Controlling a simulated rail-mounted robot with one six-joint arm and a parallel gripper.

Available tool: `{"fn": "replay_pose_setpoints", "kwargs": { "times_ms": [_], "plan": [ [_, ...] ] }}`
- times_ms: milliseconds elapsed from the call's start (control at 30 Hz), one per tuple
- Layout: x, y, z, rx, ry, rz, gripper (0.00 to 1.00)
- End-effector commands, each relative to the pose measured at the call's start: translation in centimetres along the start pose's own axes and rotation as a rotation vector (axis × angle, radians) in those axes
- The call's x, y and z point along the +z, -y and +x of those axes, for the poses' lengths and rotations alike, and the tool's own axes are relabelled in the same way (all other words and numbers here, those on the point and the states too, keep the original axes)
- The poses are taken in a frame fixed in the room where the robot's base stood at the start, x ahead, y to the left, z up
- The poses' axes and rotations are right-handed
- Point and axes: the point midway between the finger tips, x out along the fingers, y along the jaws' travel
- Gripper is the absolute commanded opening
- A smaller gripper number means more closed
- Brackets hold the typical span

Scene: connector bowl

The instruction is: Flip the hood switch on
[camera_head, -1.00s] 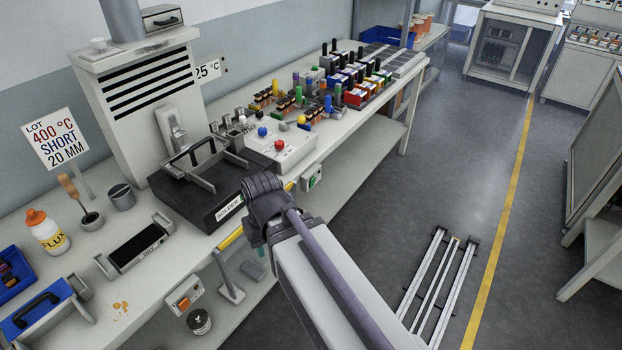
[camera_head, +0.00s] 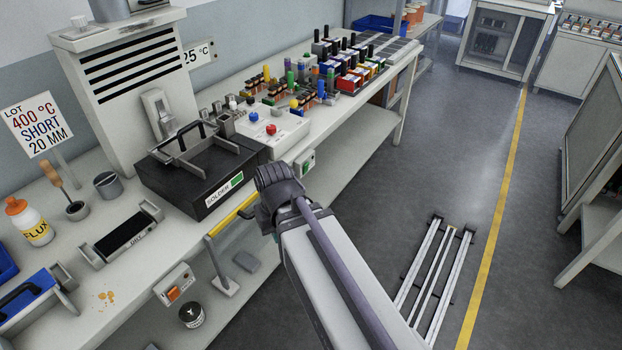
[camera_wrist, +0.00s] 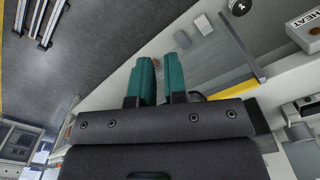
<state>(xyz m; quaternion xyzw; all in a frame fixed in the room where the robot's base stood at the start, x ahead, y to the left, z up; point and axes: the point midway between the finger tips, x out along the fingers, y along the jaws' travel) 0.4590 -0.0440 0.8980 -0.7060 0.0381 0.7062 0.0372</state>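The grey fume hood (camera_head: 93,56) with black slots stands at the back left of the bench. A pale plate with a raised lever-like part (camera_head: 160,113) is on its lower front; it looks like the hood switch, but its setting is too small to tell. My gripper is hidden behind my arm in the head view. In the wrist view, my gripper's (camera_wrist: 160,80) two teal fingers stand a narrow gap apart, with nothing seen between them. It is at the bench's front side, well away from the hood plate.
A black solder pot (camera_head: 180,190) with a handle frame stands before the hood. A yellow bar (camera_head: 235,215) runs along the bench edge. A heat box (camera_head: 176,284) with an orange switch is on the front and shows in the wrist view (camera_wrist: 304,32).

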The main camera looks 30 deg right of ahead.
Motion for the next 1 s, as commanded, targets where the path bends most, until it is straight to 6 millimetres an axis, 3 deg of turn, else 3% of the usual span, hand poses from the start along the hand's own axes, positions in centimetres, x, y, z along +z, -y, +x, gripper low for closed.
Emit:
{"fn": "replay_pose_setpoints", "kwargs": {
  "times_ms": [33,100,200,400,533,667,733,800,867,1000],
  "plan": [
    [-0.7,-1.9,5.0,-0.006,0.0,0.048,0.08],
    [-1.8,-4.1,8.6,-0.049,-0.004,0.116,0.01],
    [-3.5,-6.9,13.2,-0.159,-0.031,0.213,0.0],
    [-8.2,-12.5,20.9,-0.47,-0.161,0.406,0.0],
    [-11.6,-17.4,24.1,-0.724,-0.312,0.533,0.0],
    [-15.1,-24.0,24.9,-1.038,-0.536,0.655,0.0],
    [-16.5,-27.2,22.8,-1.212,-0.662,0.699,0.0],
    [-17.5,-29.0,19.6,-1.359,-0.757,0.717,0.0],
    [-18.3,-29.4,17.0,-1.461,-0.809,0.721,0.0],
    [-18.6,-30.1,14.7,-1.584,-0.879,0.732,0.0]
  ]
}}
